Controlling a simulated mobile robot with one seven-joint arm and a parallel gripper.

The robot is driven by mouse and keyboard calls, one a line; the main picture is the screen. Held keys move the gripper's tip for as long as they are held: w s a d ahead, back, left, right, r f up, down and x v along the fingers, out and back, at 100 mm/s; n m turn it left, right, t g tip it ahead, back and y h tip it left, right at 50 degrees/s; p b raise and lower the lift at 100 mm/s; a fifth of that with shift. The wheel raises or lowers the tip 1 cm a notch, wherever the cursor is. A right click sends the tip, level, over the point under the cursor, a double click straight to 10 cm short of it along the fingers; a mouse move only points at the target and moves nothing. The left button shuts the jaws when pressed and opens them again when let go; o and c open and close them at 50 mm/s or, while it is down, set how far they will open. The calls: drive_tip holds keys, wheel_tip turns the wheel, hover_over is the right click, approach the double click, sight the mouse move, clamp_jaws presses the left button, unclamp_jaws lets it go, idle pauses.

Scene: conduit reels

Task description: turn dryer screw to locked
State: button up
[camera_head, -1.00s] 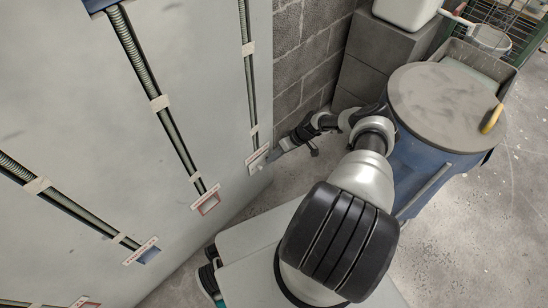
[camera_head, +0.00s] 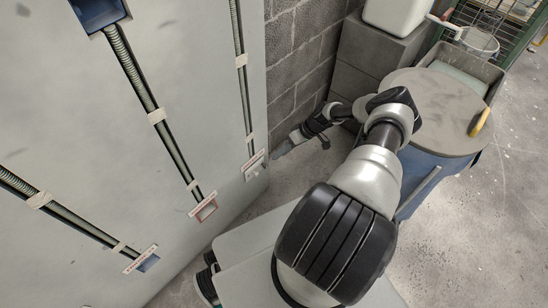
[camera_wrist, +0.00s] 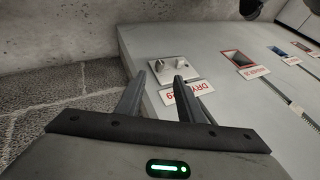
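A pale plate (camera_wrist: 175,70) with two small raised metal parts is on the grey panel in the wrist view. A white label (camera_wrist: 188,92) with red letters starting "DRY" lies beside it. Which raised part is the dryer screw, and how it is turned, I cannot tell. My gripper (camera_wrist: 160,80) is open and empty, its fingers pointing at the plate and apart from the screw parts. In the head view my gripper (camera_head: 279,152) is just right of the label and plate (camera_head: 254,164) at the panel's lower right edge.
The grey panel (camera_head: 60,130) carries several conduits and labelled openings, including a red-framed one (camera_head: 206,210). A block wall (camera_head: 298,80) stands behind. A blue drum (camera_head: 430,170) with a yellow-handled object (camera_head: 480,122) is at right. Floor is free below the gripper.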

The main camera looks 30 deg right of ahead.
drive_tip(key=p+v, duration=0.1)
drive_tip(key=v, duration=0.7)
drive_tip(key=shift+r, duration=0.1)
